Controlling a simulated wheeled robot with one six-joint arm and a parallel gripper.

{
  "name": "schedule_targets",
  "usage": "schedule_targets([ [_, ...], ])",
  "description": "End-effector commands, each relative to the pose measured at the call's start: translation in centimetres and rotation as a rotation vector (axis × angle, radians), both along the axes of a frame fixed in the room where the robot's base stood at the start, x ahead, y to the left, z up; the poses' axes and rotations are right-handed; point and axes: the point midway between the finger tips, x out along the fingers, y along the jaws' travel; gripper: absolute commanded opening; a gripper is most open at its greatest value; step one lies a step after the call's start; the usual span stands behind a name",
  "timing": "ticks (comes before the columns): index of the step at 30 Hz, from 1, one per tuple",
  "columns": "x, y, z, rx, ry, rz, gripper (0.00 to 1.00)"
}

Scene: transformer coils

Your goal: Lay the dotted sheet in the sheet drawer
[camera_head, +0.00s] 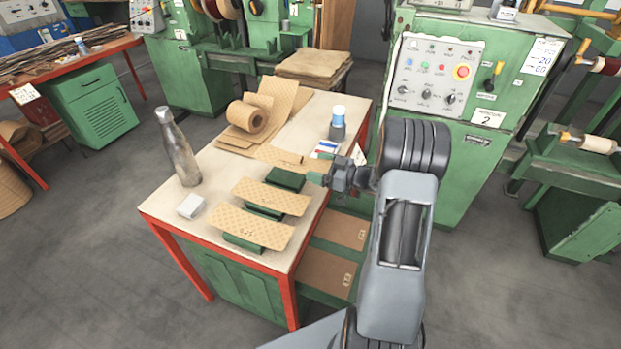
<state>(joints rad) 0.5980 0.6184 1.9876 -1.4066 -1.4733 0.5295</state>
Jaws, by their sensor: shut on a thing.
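My gripper (314,178) is at the right edge of the workbench, just right of a bare dark green block (285,179). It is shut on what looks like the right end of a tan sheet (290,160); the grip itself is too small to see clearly. Two more patterned tan sheets, a middle one (271,196) and a front one (238,225), lie on green blocks. The front one has small dark marks. I cannot tell which sheet is the dotted one. Under the bench's right side are an upper drawer (333,228) and a lower drawer (322,270), both pulled out with brown bottoms.
A green control cabinet (455,85) stands behind my arm. Grey floor lies open left.

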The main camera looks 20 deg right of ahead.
Motion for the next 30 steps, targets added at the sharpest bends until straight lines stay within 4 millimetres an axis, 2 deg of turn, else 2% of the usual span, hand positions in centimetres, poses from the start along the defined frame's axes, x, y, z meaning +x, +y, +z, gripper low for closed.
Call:
schedule_targets([
  [3, 1.3, 0.4, -1.7, 0.000, 0.000, 0.001, 0.62],
  [7, 2.1, 0.6, -2.6, 0.000, -0.001, 0.000, 0.62],
  [11, 2.5, 0.7, -3.0, 0.000, -0.001, 0.000, 0.62],
  [15, 3.3, 1.0, -4.5, 0.001, 0.001, 0.001, 0.62],
  [21, 3.2, 0.9, -6.3, 0.000, 0.000, -0.001, 0.62],
  [30, 3.2, 0.9, -6.5, -0.001, -0.002, -0.001, 0.62],
])
